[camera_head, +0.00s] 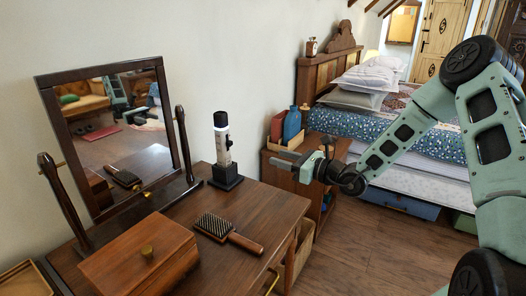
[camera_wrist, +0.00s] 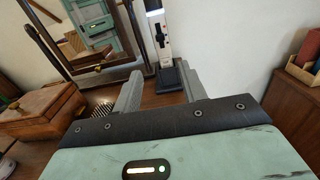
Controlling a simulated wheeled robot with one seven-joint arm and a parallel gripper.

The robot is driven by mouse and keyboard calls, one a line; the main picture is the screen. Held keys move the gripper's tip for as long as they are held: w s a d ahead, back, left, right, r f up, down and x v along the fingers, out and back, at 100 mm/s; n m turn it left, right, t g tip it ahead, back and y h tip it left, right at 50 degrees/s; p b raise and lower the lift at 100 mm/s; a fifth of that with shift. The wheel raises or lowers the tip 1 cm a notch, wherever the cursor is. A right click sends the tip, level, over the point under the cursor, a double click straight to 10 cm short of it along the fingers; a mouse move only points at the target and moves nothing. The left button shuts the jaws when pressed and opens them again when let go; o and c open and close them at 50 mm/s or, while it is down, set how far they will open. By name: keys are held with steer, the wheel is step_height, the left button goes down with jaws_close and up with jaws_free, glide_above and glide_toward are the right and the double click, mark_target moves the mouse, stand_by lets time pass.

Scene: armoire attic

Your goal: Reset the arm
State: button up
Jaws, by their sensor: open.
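My gripper (camera_head: 283,160) is open and empty in the head view. It is held in the air off the right end of the wooden dressing table (camera_head: 276,205), with its fingers pointing left. In the wrist view my gripper (camera_wrist: 160,90) shows its two grey fingers apart with nothing gripped between them. Beyond them stands a black and white upright device (camera_wrist: 158,40) on a dark square base. The same device (camera_head: 222,145) stands on the table in the head view, left of my gripper and apart from it.
A hairbrush (camera_head: 228,232), a wooden box (camera_head: 140,258) and a tilting mirror (camera_head: 112,130) are on the table. A nightstand (camera_head: 275,172) with a blue bottle (camera_head: 292,125) stands behind my gripper, near the bed (camera_head: 390,130). Floor (camera_head: 370,245) is clear at the front right.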

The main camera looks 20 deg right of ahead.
steer(key=s+a+r+n+g+y+p, duration=0.1)
steer(key=s+a+r+n+g+p, duration=0.15)
steer(key=s+a+n+g, duration=0.7)
steer(key=s+a+r+n+g+y+p, duration=0.1)
steer(key=s+a+r+n+g, duration=0.2)
steer(key=s+a+n+g, duration=0.65)
steer(key=s+a+r+n+h+p, duration=0.1)
steer(key=s+a+n+h, duration=0.2)
steer(key=s, duration=0.4)
steer(key=s+a+n+h, duration=0.1)
steer(key=s+n+h, duration=0.25)
steer(key=s, duration=0.35)
steer(key=s+d+r+n+t+h+p, duration=0.2)
steer(key=s+d+r+n+t+h, duration=0.2)
steer(key=n, duration=0.7)
steer(key=shift+s+d+h, duration=0.4)
steer(key=shift+d+h, duration=0.2)
steer(key=shift+h, duration=0.15)
steer(key=shift+r, duration=0.1)
